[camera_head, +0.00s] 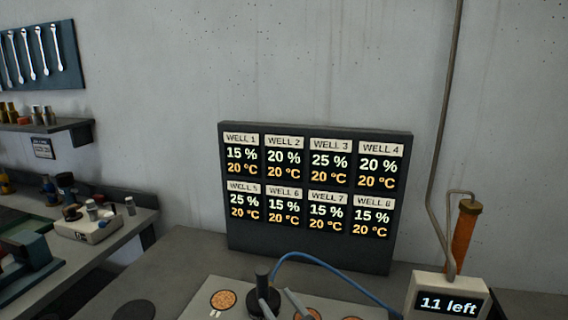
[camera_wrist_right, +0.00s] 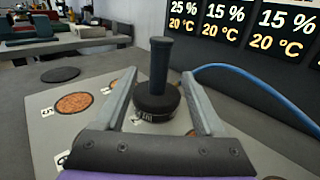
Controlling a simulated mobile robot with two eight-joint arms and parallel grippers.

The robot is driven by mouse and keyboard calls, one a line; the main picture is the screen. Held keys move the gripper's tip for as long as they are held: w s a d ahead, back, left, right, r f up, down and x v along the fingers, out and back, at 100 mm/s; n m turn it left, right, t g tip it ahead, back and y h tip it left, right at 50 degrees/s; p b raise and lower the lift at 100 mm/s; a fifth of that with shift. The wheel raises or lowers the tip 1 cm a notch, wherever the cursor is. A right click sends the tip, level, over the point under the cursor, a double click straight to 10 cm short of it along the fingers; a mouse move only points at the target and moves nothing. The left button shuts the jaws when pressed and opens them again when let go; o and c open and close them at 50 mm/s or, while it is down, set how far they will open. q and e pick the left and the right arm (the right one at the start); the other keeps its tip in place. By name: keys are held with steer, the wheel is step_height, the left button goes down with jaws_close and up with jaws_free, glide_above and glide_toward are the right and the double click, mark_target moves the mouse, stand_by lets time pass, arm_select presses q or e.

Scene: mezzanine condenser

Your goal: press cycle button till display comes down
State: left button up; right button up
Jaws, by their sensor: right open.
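A small light-framed box with a lit display (camera_head: 447,304) reading "11 left" stands at the lower right of the head view. I cannot make out a cycle button. My right gripper (camera_head: 278,297) is at the bottom middle of the head view. In the right wrist view my right gripper (camera_wrist_right: 160,82) is open, one finger on each side of a dark upright handle (camera_wrist_right: 159,65) with a round base. I cannot tell if they touch. The handle also shows in the head view (camera_head: 262,278). My left gripper is not in view.
A dark panel (camera_head: 312,260) shows readings for several wells. A grey plate (camera_wrist_right: 52,125) has round brown wells. A blue cable (camera_head: 335,270) runs toward the display box. An orange cylinder (camera_head: 464,240) stands behind the box. A cluttered bench (camera_head: 125,232) is at left.

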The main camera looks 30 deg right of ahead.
jaws_close()
stand_by(1.5)
